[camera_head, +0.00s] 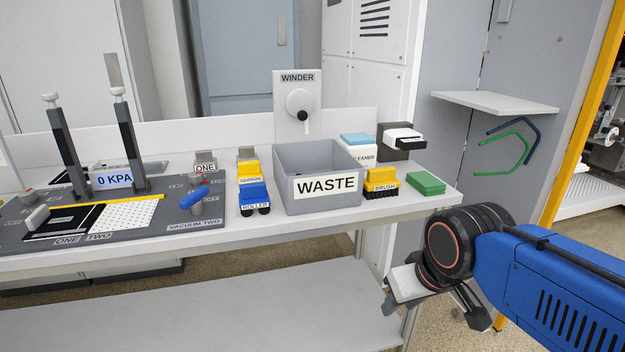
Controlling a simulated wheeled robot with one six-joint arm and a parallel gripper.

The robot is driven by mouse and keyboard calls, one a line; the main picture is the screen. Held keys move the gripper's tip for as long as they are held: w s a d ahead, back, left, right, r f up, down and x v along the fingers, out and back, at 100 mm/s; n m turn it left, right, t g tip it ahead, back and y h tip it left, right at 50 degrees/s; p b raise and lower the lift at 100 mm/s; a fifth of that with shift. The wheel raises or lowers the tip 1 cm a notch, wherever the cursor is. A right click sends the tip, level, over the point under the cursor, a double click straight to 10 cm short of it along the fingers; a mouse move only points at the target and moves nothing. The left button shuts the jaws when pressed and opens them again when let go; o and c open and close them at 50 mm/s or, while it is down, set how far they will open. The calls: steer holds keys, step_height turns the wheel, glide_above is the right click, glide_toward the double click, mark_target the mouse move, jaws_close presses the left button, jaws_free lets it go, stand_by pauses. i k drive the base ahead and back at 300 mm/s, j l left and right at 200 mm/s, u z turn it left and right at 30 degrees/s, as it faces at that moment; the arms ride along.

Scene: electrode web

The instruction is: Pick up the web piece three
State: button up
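I cannot make out any piece marked as web piece three. On the vacuum board at the left, the plate marked ONE (68,222) is dark and the plate marked TWO (128,213) is white with small holes. My gripper (434,298) hangs at the lower right, in front of the bench's right end and below its top. It is apart from everything on the bench. A pale flat part shows at its left side; I cannot tell whether it is held or part of the gripper. The gap between the fingers is not clear.
A grey WASTE bin (290,188) stands mid-bench, with the winder (297,100) behind it. A blue roller (254,197), a yellow brush (381,181) and green pads (426,183) sit nearby. A lower shelf (220,305) is bare. A wall shelf (495,103) juts out at right.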

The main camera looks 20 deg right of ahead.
mark_target(43, 223)
steer(key=u, duration=1.25)
